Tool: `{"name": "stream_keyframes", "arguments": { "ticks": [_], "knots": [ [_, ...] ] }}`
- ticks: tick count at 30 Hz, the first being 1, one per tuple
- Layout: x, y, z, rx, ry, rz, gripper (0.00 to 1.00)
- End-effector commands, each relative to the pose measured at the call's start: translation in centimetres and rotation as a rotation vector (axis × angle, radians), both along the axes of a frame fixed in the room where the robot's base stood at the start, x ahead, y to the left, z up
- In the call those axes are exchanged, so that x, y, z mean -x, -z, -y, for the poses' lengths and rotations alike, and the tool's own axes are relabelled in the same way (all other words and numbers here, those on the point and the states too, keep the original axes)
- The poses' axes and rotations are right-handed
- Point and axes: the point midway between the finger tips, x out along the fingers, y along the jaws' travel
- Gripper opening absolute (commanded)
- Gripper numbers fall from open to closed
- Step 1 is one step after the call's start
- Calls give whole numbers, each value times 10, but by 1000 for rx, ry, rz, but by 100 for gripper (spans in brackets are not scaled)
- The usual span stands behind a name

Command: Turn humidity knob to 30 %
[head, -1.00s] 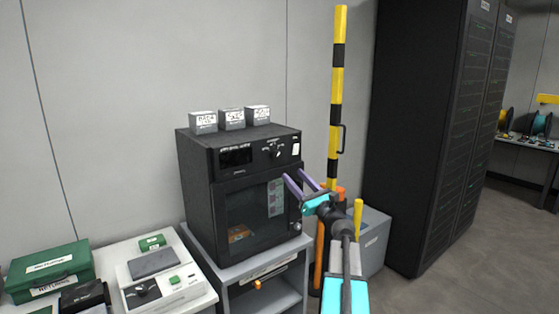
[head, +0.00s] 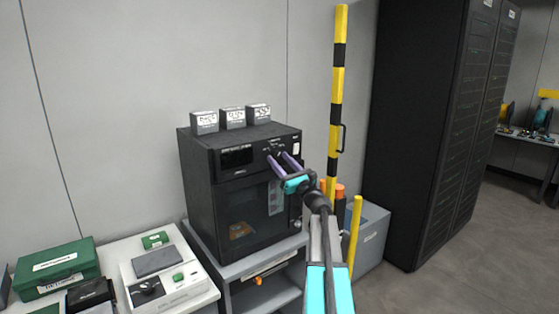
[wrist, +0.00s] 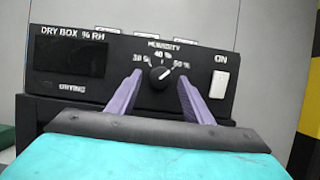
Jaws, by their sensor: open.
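The humidity knob (wrist: 160,73) is a small dark round knob on the dry box's front panel, in the wrist view. Labels around it read 30 % at left, 40 % at top and 50 % at right. Its white mark points up and to the right, between the 40 % and 50 % labels. My gripper (wrist: 160,90) is open, with a purple finger on each side of the knob; I cannot tell whether either touches it. In the head view my gripper (head: 279,160) is at the upper front of the black dry box (head: 205,205), and its fingers partly cover the knob area.
A white ON switch (wrist: 219,84) is right of the knob, and a dark display (wrist: 70,58) is at left. Small grey boxes (head: 233,118) stand on the dry box. A yellow-black post (head: 337,85) rises to the right. A white table (head: 195,292) with green cases is at left.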

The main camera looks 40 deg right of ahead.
Motion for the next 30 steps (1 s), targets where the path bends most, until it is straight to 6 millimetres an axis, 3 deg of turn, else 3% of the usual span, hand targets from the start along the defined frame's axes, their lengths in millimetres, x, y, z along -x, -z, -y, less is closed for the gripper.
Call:
{"name": "stream_keyframes", "arguments": {
  "ticks": [9,16,17,20,30],
  "knots": [
    [0,0,1,0,1,0,44],
    [0,0,1,0,1,0,6],
    [4,0,-13,0,1,0,5],
    [0,0,-3,2,0,0,5],
    [0,2,1,49,-1,-2,5]
  ]
}}
